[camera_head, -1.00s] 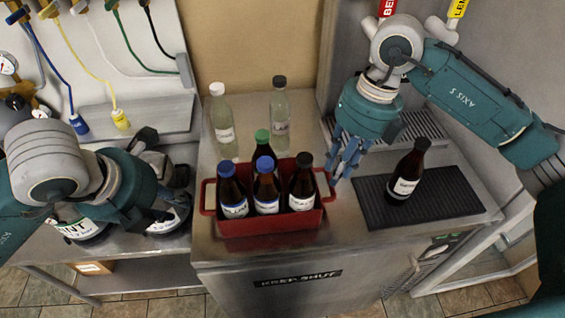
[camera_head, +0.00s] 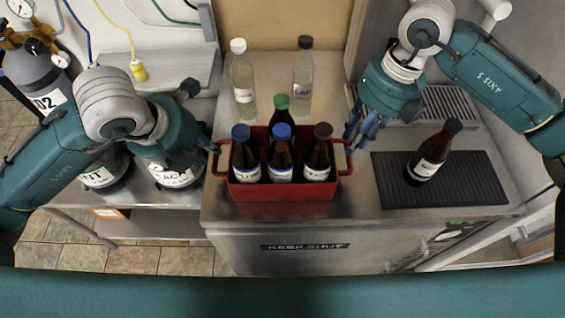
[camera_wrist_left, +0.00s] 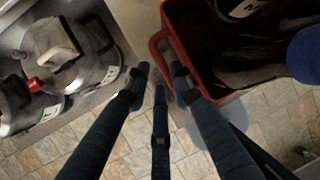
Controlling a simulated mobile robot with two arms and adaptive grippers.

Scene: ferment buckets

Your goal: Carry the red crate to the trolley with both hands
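The red crate (camera_head: 282,210) stands on the steel counter and holds several dark bottles with blue, green and dark caps. My left gripper (camera_head: 214,150) is at the crate's left end, by its handle. In the left wrist view its fingers (camera_wrist_left: 160,80) are spread, with the tips close to the red handle (camera_wrist_left: 158,44); I cannot tell if they touch it. My right gripper (camera_head: 361,132) is just above and beside the crate's right handle (camera_head: 344,158), fingers apart and empty. No trolley shows in these views.
Two clear bottles, one white-capped (camera_head: 242,75) and one dark-capped (camera_head: 303,75), stand behind the crate. A dark bottle (camera_head: 432,155) stands on the black drip mat (camera_head: 470,185) to the right. A narrow strip of counter in front is bare.

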